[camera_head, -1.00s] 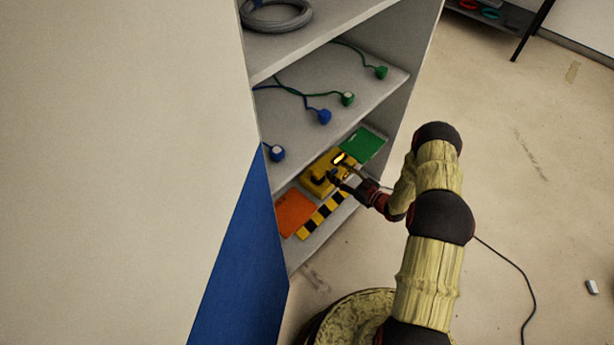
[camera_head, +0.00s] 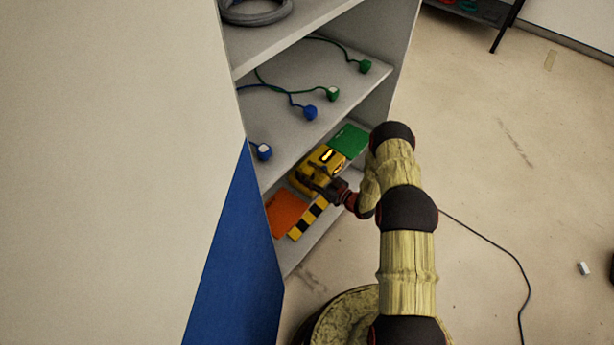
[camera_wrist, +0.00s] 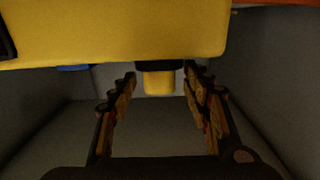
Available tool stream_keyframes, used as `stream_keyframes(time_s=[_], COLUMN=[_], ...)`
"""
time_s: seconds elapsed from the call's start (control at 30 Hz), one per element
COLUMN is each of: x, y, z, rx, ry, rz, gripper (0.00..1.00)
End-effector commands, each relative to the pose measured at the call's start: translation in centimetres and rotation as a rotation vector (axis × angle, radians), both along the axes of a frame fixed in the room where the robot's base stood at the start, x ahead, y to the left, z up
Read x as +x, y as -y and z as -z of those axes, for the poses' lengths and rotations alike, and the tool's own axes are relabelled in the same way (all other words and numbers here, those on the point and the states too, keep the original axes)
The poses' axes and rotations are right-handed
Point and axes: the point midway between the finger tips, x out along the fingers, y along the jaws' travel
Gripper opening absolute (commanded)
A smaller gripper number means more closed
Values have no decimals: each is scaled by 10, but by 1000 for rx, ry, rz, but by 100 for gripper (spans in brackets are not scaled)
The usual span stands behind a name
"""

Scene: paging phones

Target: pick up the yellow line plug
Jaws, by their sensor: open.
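The yellow phone (camera_head: 327,158) sits on the lower shelf, and its yellow body (camera_wrist: 120,30) fills the top of the wrist view. The yellow line plug (camera_wrist: 159,83), a small block with a dark collar, shows at the lower edge of that body. My gripper (camera_wrist: 160,73) is open, with one finger on each side of the plug. The wrist view shows gaps between the fingers and the plug. In the head view my gripper (camera_head: 318,184) is at the yellow phone, and the plug cannot be made out there.
A green panel (camera_head: 349,139) and an orange panel (camera_head: 288,213) lie on either side of the phone, with a black-and-yellow striped strip (camera_head: 308,218) in front. The shelf above (camera_head: 290,128) holds blue and green plugs on cords. Side walls close in the lower shelf.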

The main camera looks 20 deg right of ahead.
Motion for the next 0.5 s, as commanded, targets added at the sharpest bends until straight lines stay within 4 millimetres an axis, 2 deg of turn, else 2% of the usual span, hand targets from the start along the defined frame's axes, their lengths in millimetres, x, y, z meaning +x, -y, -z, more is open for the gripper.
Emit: stream_keyframes(time_s=[0.23, 0.5], x=[3, 3], y=[-2, -2], z=[-1, -1], rx=[0, 0], ry=[-1, 0], rz=[0, 0], gripper=[48, 33])
